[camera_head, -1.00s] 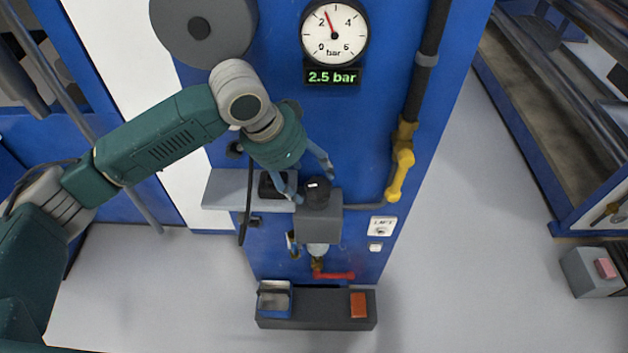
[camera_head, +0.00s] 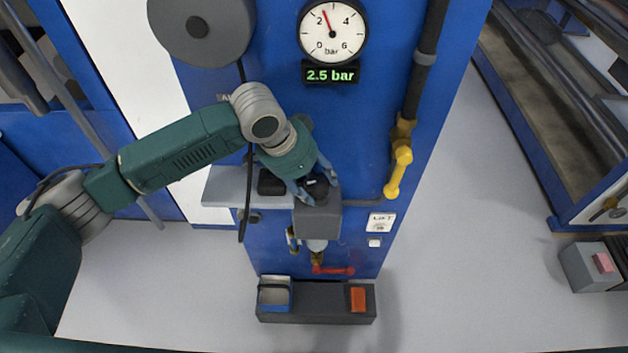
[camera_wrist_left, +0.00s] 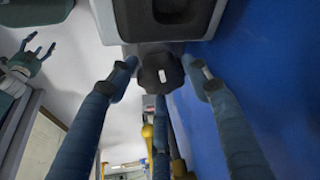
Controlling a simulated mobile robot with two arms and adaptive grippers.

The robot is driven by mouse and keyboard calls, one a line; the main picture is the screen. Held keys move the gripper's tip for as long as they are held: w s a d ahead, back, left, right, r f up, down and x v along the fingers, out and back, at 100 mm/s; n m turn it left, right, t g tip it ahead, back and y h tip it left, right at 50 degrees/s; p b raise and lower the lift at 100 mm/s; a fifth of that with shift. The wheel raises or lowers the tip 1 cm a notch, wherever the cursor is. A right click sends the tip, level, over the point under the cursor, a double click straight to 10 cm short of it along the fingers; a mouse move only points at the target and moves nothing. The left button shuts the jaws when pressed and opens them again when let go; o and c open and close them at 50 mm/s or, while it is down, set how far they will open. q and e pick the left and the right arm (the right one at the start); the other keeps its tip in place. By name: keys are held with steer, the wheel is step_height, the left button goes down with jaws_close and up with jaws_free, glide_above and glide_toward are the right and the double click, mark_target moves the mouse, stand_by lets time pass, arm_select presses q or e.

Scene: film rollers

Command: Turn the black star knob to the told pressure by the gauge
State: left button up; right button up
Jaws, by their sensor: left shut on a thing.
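The black star knob (camera_head: 317,184) sits on top of a grey regulator block (camera_head: 317,222) on the blue panel. It also shows in the left wrist view (camera_wrist_left: 161,76), with a short white mark on its face. My left gripper (camera_head: 318,191) is shut on the knob, its blue fingers on either side of the rim. The round gauge (camera_head: 333,32) above has its needle a little left of straight up, between 2 and 4. The green display (camera_head: 331,75) below it reads 2.5 bar. My right gripper (camera_wrist_left: 30,58), at the left of the left wrist view, has its fingers spread and looks empty.
A grey shelf (camera_head: 226,186) juts out left of the knob. A yellow valve handle (camera_head: 399,172) on a dark pipe stands to the right. Below are a red lever (camera_head: 334,270) and a dark box (camera_head: 318,303) on the floor.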

arm_select(q)
steer(key=shift+w+a+m+g+p, duration=0.1)
steer(key=shift+a+m+g+p, duration=0.25)
steer(key=shift+m+p, duration=0.4)
steer(key=shift+w+f+m+g+p, duration=0.15)
steer(key=shift+m+g+p, duration=0.2)
steer(key=shift+m, duration=0.4)
steer(key=shift+a, duration=0.1)
steer(key=o, duration=1.1)
steer(key=shift+c, duration=0.2)
